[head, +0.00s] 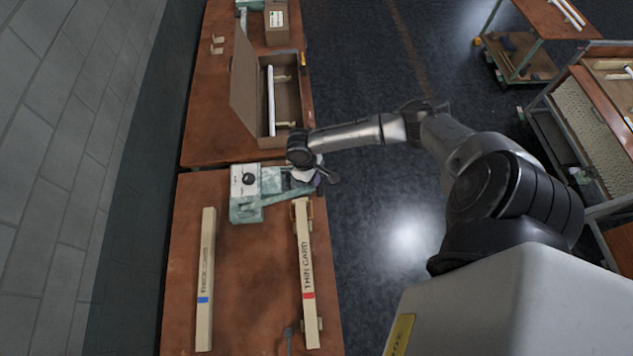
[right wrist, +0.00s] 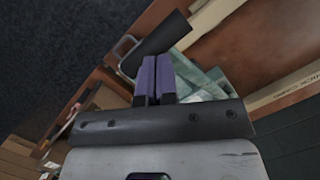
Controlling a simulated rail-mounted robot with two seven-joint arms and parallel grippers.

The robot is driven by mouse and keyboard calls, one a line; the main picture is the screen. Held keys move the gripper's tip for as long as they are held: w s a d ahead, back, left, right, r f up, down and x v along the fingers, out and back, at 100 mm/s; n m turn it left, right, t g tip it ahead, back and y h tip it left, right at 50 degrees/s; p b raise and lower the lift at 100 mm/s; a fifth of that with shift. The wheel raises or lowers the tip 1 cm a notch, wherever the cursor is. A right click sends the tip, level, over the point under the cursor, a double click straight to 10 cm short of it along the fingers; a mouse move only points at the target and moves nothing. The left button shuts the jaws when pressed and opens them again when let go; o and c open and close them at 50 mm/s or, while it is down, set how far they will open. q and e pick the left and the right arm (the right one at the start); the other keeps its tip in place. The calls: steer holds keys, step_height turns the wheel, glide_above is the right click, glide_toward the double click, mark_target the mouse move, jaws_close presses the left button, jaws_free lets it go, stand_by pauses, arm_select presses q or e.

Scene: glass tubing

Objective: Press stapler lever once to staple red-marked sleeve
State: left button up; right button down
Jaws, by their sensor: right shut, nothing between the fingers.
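The green stapler (head: 246,207) stands near the far end of the near table, with a white panel and black knob on top. The red-marked sleeve (head: 304,260), a long pale strip lettered THIN CARD, lies on the table with its far end near the stapler's right side. My right gripper (head: 315,180) is shut and empty beside the stapler's right side. In the right wrist view its purple fingers (right wrist: 157,72) are together, close to a black bar (right wrist: 157,45) that looks like the lever handle; I cannot tell whether they touch. My left gripper is out of view.
A blue-marked sleeve (head: 206,270) lies to the left on the same table. An open cardboard box (head: 245,85) with a white tube stands on the far table. A wall runs along the left. Open dark floor (head: 385,220) lies right of the tables, with carts beyond.

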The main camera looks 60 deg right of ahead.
steer(key=x, duration=0.1)
steer(key=b+x, duration=0.1)
steer(key=x, duration=0.1)
steer(key=shift+w+f, duration=0.2)
steer(key=shift+w, duration=0.15)
steer(key=w, duration=0.1)
steer(key=w+r, duration=0.1)
steer(key=w, duration=0.1)
stand_by(0.4)
steer(key=b+v, duration=0.2)
steer(key=v, duration=1.2)
steer(key=shift+d, duration=0.1)
